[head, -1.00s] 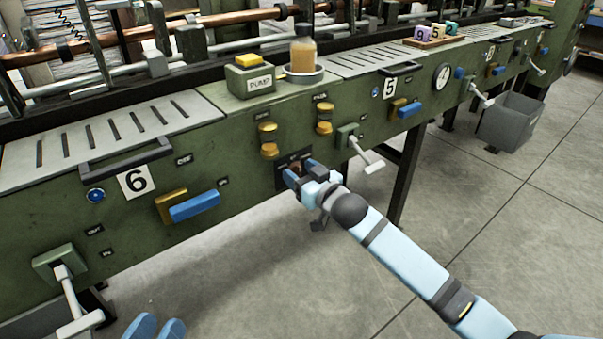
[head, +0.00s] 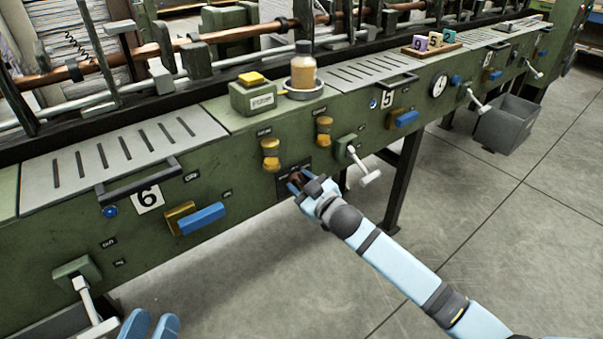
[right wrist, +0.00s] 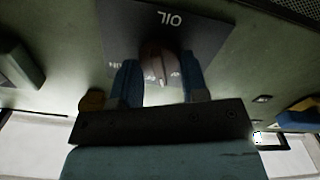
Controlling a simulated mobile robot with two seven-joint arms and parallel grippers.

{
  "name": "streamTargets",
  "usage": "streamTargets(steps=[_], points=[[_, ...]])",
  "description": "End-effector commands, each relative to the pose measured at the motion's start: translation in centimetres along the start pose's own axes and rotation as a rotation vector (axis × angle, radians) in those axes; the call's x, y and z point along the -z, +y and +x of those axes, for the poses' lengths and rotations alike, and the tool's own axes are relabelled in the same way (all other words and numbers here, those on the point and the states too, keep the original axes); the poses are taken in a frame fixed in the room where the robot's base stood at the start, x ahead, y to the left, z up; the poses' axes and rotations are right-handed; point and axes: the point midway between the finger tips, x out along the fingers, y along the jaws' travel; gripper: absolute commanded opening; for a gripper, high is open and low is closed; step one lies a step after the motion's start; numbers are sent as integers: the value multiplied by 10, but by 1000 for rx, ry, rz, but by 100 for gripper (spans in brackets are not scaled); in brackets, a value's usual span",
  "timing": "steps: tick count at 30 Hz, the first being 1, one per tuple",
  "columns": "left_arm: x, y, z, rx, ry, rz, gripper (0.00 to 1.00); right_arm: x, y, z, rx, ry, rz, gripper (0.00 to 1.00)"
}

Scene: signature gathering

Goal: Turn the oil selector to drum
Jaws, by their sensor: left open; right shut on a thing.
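The oil selector is a brown knob (right wrist: 160,62) with a pale pointer mark, on a dark plate (right wrist: 185,32) lettered OIL in the right wrist view. In the head view the plate (head: 290,166) sits on the green machine front, partly behind my gripper. My right gripper (head: 298,183) is shut on the knob; its two blue fingers stand either side of it in the right wrist view (right wrist: 158,85). The lower lettering on the plate is partly hidden, so I cannot tell the setting. My left gripper (head: 148,326) is open and empty at the bottom left, away from the machine.
Brass knobs (head: 270,155) sit just above the plate. A white-handled lever (head: 362,168) is close on the right. A blue-handled switch (head: 200,218) is to the left. A bottle (head: 303,68) and a pump box (head: 253,97) stand on top. The floor in front is clear.

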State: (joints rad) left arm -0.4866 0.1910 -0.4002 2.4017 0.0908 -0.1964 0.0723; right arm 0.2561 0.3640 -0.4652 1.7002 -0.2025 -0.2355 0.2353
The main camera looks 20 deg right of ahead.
Motion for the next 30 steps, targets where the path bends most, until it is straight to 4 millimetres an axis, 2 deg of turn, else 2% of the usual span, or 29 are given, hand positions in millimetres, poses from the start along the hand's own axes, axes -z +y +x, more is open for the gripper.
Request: streamTargets(steps=[1,6,12,21,30], points=[[-4,-4,-1,19,-48,6,43,5,1,0,1,-2,-40,17],[-29,-17,-9,70,-186,26,43,3,0,0,1,-2,-188,17],[-51,-28,-20,108,-300,42,43,2,-1,0,1,-1,-331,17],[-67,-36,-30,136,-388,51,43,0,-2,0,0,1,-457,17],[-72,-38,-33,142,-412,53,43,-1,-2,0,0,0,-491,17]])
